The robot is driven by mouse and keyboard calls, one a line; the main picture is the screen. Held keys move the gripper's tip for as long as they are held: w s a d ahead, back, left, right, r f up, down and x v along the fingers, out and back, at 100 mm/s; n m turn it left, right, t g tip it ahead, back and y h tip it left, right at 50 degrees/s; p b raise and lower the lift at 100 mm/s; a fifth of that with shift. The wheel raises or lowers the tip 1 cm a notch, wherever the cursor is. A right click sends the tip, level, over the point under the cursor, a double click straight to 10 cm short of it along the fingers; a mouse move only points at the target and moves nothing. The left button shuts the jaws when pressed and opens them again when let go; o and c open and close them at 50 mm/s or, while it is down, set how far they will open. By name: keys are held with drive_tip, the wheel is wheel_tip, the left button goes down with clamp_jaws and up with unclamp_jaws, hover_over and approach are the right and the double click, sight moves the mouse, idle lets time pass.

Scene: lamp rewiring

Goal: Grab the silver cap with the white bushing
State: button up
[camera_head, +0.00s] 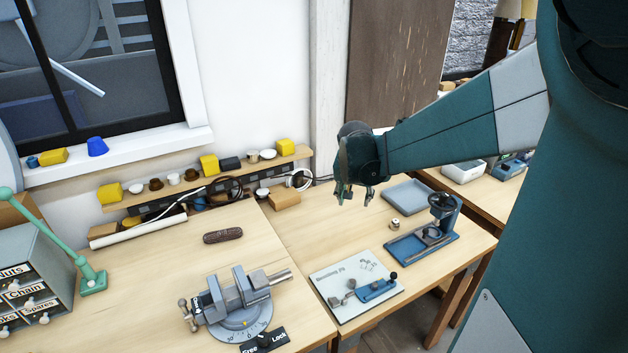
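My gripper (355,196) hangs above the right-hand table, fingers pointing down and apart, with nothing seen between them. A small pale metallic piece (394,224) stands on that table to the right of and below my gripper in the picture, apart from it. Several small caps sit on the wall shelf, among them a greyish one (253,157) and white ones (174,179). They are too small to tell which is the silver cap with the white bushing.
A grey tray (408,194), a blue press (424,243) and a white jig board (335,290) lie on the right-hand table. A vise (236,302) and a dark brown piece (223,235) are on the left table. The wall shelf (282,160) holds yellow blocks and cables.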

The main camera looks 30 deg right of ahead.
drive_tip(key=w+d+f+m+g, duration=0.1)
drive_tip(key=w+d+f+m, duration=0.15)
drive_tip(key=d+f, duration=0.65)
drive_tip(key=m+g+h+b, duration=0.1)
drive_tip(key=m, duration=0.2)
approach(396, 221)
drive_tip(key=shift+x, duration=1.2)
drive_tip(key=shift+w+d+r, duration=0.1)
drive_tip(key=shift+d, duration=0.05)
drive_tip(key=shift+x, duration=1.3)
drive_tip(key=shift+x, duration=2.6)
drive_tip(key=shift+c, duration=0.5)
drive_tip(key=c, duration=0.9)
